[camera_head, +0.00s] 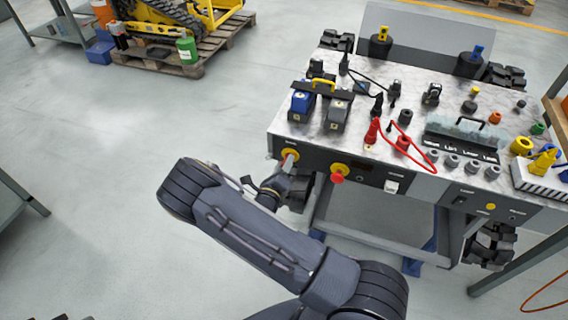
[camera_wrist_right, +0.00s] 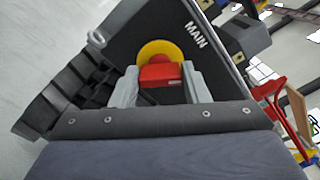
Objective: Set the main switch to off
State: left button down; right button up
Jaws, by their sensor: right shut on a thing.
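The main switch is a red handle on a yellow round plate on the front panel of the machine bench. In the head view only its yellow plate (camera_head: 289,154) shows clearly, at the panel's left end. In the right wrist view the red handle (camera_wrist_right: 160,76) sits in front of the yellow plate, beside the word MAIN. My right gripper (camera_head: 287,162) reaches the switch from the front. In the wrist view its two fingers (camera_wrist_right: 160,85) are on both sides of the red handle, shut on it. My left gripper is not in view.
A red push button on a yellow base (camera_head: 338,174) sits just right of the switch. The bench top (camera_head: 440,110) carries blue and grey battery-like blocks (camera_head: 301,104), red and black leads and several small parts. A pallet with a yellow tracked machine (camera_head: 165,25) stands behind left.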

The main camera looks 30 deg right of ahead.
jog(key=shift+a+f+n+p, duration=0.15)
jog(key=shift+n+p, duration=0.55)
jog(key=shift+n, duration=2.8)
jog(key=o, duration=1)
jog(key=v, duration=0.7)
jog(key=shift+s+a+b, duration=0.2)
jog(key=shift+s+b, duration=0.1)
jog(key=shift+b, duration=0.05)
